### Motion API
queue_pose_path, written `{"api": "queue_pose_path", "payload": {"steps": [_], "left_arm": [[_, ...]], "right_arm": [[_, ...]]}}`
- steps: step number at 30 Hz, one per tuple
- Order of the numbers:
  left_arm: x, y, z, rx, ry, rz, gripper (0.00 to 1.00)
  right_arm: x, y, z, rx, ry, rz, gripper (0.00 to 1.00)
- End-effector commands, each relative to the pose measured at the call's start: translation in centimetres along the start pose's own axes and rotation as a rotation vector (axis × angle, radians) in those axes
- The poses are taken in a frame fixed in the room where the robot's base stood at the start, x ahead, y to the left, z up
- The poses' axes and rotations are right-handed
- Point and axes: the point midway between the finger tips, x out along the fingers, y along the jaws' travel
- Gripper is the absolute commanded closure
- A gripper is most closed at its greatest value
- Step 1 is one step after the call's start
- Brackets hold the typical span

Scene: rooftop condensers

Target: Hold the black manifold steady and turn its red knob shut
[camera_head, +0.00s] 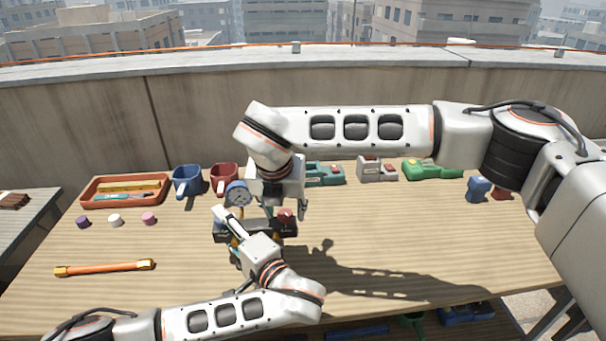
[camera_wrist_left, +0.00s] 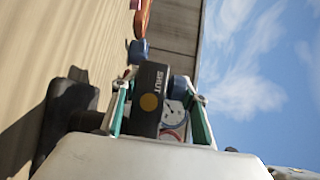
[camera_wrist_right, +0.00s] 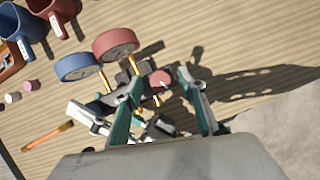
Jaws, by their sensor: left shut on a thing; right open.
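My left gripper (camera_wrist_left: 158,108) is shut on this block, one finger on each side. The red knob (camera_head: 285,214) is at the manifold's right end. In the right wrist view the knob (camera_wrist_right: 160,78) appears between the spread fingertips of my open right gripper (camera_wrist_right: 158,86). Contact with the knob cannot be told. The right arm hides part of the manifold in the head view.
Several tools, including a green one (camera_head: 432,169), line the back. An orange bar (camera_head: 104,268) lies front left. The table's right front is clear.

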Motion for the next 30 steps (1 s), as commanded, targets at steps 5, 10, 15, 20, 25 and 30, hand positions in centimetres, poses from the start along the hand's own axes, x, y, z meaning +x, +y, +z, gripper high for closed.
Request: {"api": "queue_pose_path", "payload": {"steps": [5, 10, 15, 20, 25, 30], "left_arm": [[0.0, 0.0, 0.0, 0.002, 0.0, -0.001, 1.0], [0.0, 0.0, 0.0, 0.002, 0.0, -0.001, 1.0], [0.0, 0.0, 0.0, 0.002, 0.0, -0.001, 1.0], [0.0, 0.0, 0.0, 0.002, 0.0, -0.001, 1.0], [0.0, 0.0, 0.0, 0.002, 0.0, -0.001, 1.0], [0.0, 0.0, 0.0, 0.002, 0.0, -0.001, 1.0]], "right_arm": [[0.1, -0.2, 0.0, -0.215, 0.001, 0.092, 0.59], [0.1, -0.4, 0.1, -0.4, 0.002, 0.168, 0.59], [0.1, -0.4, 0.1, -0.569, 0.002, 0.238, 0.59], [0.1, -0.5, 0.2, -0.715, 0.001, 0.298, 0.59], [0.2, -0.6, 0.3, -0.857, 0.001, 0.356, 0.59], [-1.5, -1.0, 0.7, -0.931, -0.005, 0.386, 0.59]]}}
